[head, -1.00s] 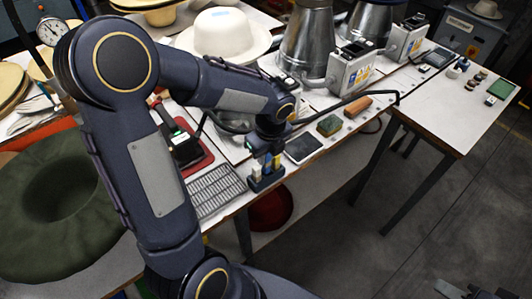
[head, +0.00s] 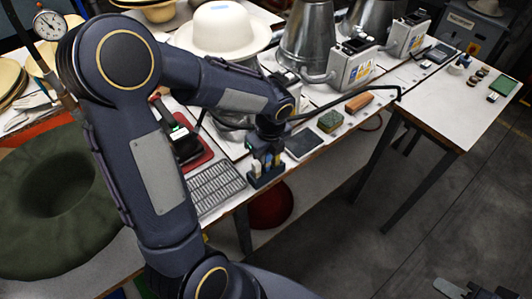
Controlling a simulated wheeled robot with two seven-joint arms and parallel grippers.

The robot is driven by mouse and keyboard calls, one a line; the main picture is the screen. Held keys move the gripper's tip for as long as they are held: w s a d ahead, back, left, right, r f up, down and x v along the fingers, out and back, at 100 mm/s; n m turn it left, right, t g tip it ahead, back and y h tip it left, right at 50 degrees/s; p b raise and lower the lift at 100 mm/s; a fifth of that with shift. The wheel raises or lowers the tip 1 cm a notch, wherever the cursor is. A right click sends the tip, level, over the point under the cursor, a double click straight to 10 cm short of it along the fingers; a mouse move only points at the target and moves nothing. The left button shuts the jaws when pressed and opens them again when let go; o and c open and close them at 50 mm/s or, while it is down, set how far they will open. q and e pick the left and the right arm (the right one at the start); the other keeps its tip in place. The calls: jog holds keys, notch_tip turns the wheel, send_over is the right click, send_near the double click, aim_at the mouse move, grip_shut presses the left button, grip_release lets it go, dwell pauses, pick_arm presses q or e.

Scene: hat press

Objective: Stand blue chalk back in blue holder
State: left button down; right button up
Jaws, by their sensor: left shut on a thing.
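My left gripper (head: 267,158) points down at the front edge of the bench, right over the small blue holder (head: 266,180). It is shut on the blue chalk, which is mostly hidden by the fingers. Pale yellowish pieces (head: 255,168) show upright in the holder beside the fingers. I cannot tell how deep the blue chalk sits in the holder. My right gripper (head: 468,289) is only partly in view at the bottom right corner, over the floor, and its jaws are unclear.
A grey grid plate (head: 215,188) lies left of the holder. A dark flat tablet (head: 304,144), a green sponge-like block (head: 330,121) and a brown block (head: 359,102) lie to its right. Metal cones (head: 307,38) and a cream hat (head: 222,28) stand behind. A black hose crosses the bench.

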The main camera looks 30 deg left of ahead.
dwell(0.3)
pick_arm(q)
jog(key=c, duration=1.3)
grip_release()
jog(key=shift+o, duration=0.2)
jog(key=r+p, duration=0.4)
jog(key=r, duration=0.1)
jog(key=r+p, duration=0.2)
jog(key=p, duration=0.1)
jog(key=shift+s+d+r, duration=0.1)
jog(key=shift+d+r, duration=0.15)
jog(key=shift+r, duration=0.05)
